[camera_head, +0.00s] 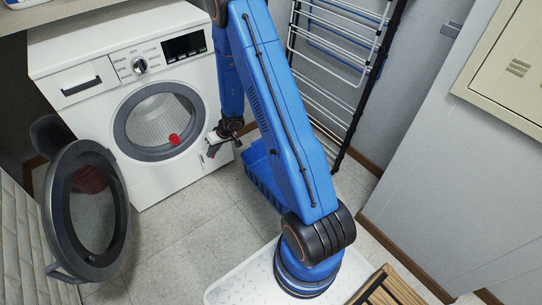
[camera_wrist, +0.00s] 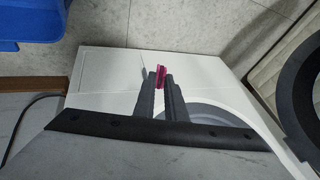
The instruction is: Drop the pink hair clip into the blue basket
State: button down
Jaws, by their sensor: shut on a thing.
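The pink hair clip (camera_wrist: 160,76) shows in the wrist view between the two dark fingertips of my gripper (camera_wrist: 161,79). My gripper is shut on it. In the head view my gripper (camera_head: 213,146) is in front of the washer's lower right side, and the clip is too small to make out there. The blue basket (camera_head: 262,178) stands on the floor to the right of my gripper, partly hidden behind my blue arm. Part of the basket (camera_wrist: 30,22) also shows at the upper left of the wrist view, apart from the clip.
A white washing machine (camera_head: 125,85) stands at the left, its round door (camera_head: 86,212) swung open. A red item (camera_head: 174,139) lies in the drum opening. A drying rack (camera_head: 340,65) leans at the back, behind the basket. The tiled floor (camera_head: 175,225) in front is clear.

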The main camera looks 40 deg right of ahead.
aim_at(273, 188)
jog(key=j+z, duration=0.2)
jog(key=z, duration=0.2)
jog(key=i+j+z, duration=0.1)
jog(key=z, duration=0.3)
jog(key=j+z, duration=0.4)
jog(key=l, duration=0.15)
